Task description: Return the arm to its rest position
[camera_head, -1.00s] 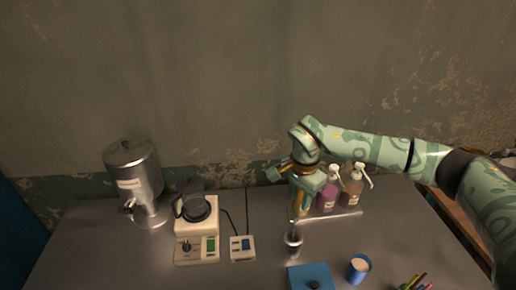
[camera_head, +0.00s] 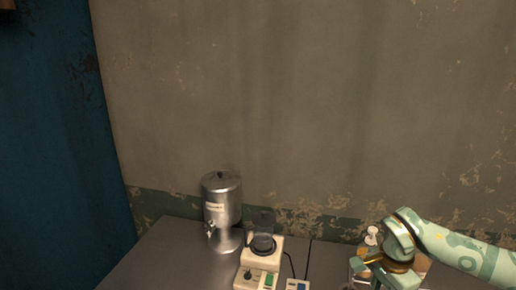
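My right arm comes in from the right edge of the head view, low in the picture. Its gripper (camera_head: 372,279) points down at the bottom edge, over the right part of the table. The fingertips are cut off or too unclear to read, so I cannot tell whether it is open or shut. A pump bottle (camera_head: 371,237) shows partly behind the wrist. My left arm and gripper are not in view.
The dark table (camera_head: 170,262) fills the bottom of the view. A metal urn (camera_head: 222,205) with a tap stands at the left. A cream hotplate device (camera_head: 258,262) with a dark glass jug (camera_head: 263,238) stands beside it. A small control box (camera_head: 297,285) is cut by the bottom edge.

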